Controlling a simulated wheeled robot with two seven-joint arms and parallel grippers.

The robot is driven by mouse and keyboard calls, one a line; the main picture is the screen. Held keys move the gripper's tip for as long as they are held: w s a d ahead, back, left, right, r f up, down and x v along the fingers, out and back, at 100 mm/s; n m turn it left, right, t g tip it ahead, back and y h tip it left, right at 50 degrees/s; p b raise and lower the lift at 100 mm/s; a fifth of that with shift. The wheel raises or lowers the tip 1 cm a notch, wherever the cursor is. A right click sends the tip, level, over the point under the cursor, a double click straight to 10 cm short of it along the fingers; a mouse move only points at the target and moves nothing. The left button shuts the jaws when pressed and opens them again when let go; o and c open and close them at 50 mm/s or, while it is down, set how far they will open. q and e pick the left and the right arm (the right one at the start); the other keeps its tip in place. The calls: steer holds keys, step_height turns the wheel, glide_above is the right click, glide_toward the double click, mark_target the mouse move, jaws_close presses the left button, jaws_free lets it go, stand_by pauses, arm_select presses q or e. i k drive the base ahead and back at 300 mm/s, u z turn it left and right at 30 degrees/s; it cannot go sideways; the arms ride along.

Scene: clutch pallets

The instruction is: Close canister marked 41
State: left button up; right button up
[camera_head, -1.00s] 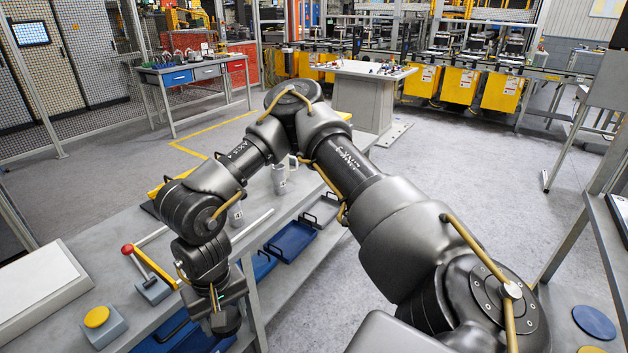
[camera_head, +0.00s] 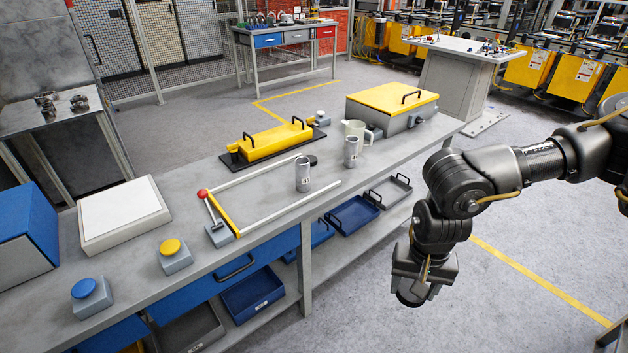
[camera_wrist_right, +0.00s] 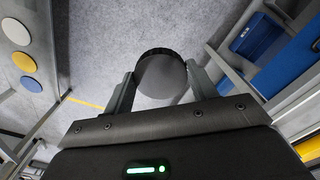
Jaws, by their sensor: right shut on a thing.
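Two grey metal canisters stand upright on the long grey workbench (camera_head: 400,150): a nearer canister (camera_head: 303,175) and a farther canister (camera_head: 352,152). Each has a small dark marking on its side, too small to read. My right gripper (camera_head: 412,292) hangs over the floor to the right of the bench, apart from both canisters. In the right wrist view its fingers are shut on a round grey lid-like piece (camera_wrist_right: 161,78) with a dark ridged rim. A small dark round piece (camera_head: 311,160) lies behind the nearer canister. My left gripper is not in view.
A pale jug (camera_head: 356,129) stands behind the farther canister. A red-knobbed lever (camera_head: 211,212), white rails, yellow-topped boxes (camera_head: 270,142) and button blocks (camera_head: 175,256) occupy the bench. Blue trays (camera_head: 352,214) sit on the lower shelf. The floor by my right arm is clear.

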mark_target(303, 175)
steer(key=i, duration=1)
